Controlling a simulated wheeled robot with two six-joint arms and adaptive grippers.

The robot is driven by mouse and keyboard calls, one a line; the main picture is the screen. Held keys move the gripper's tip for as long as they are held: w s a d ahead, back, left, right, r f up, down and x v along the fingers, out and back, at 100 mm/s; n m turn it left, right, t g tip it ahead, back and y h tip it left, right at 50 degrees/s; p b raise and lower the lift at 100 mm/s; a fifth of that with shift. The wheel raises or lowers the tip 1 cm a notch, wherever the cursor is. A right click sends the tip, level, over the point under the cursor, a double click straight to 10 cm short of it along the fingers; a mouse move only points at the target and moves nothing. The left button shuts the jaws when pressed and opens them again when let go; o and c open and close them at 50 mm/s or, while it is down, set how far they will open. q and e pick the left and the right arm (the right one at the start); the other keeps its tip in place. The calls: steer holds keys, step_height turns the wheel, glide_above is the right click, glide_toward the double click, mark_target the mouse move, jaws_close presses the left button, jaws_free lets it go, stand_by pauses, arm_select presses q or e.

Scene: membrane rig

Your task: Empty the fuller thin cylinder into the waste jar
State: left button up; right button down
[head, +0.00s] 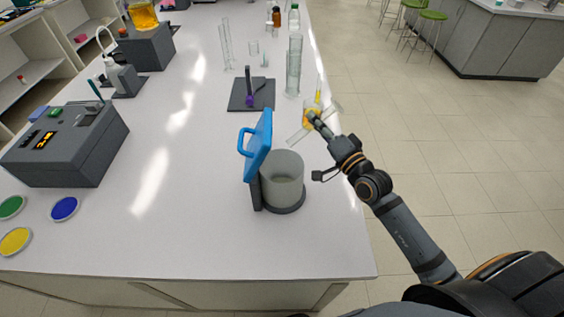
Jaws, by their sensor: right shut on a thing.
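My right gripper (313,117) is shut on a clear thin cylinder (297,136) at the right edge of the bench. The cylinder is strongly tilted, its lower left end towards the jar. Yellow liquid shows around the fingertips, and a narrow yellow strip (319,89) stands just above them; I cannot tell whether it belongs to the held cylinder. My left gripper is out of view.
Tall clear cylinders (293,66) stand behind the gripper, with thinner ones (226,45) further left. A dark tray (251,95) holds a purple-tipped item. A grey instrument (66,143) and coloured dishes (64,208) lie left. The bench's front middle is clear.

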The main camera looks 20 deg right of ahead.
mark_target(306, 128)
steer(key=shift+r, duration=0.1)
steer(key=shift+a+r+n, duration=0.2)
steer(key=shift+r+n, duration=0.05)
steer(key=shift+n, duration=0.25)
steer(key=shift+s+a+r+n, duration=0.1)
steer(key=shift+a+r+n, duration=0.4)
steer(key=shift+n, duration=0.5)
steer(key=shift+s+a+r+n+y+b, duration=0.15)
steer(key=shift+a+n+b, duration=0.2)
steer(key=shift+n+b, duration=0.2)
steer(key=shift+a+r+n+y+b, duration=0.15)
steer(key=shift+a+n+b, duration=0.15)
steer(key=shift+n+b, duration=0.25)
steer(key=shift+a+b, duration=0.2)
steer(key=shift+b, duration=0.4)
steer(key=shift+d+r+g+p, duration=0.1)
steer(key=shift+r+g+p, duration=0.1)
steer(key=shift+g+p, duration=0.15)
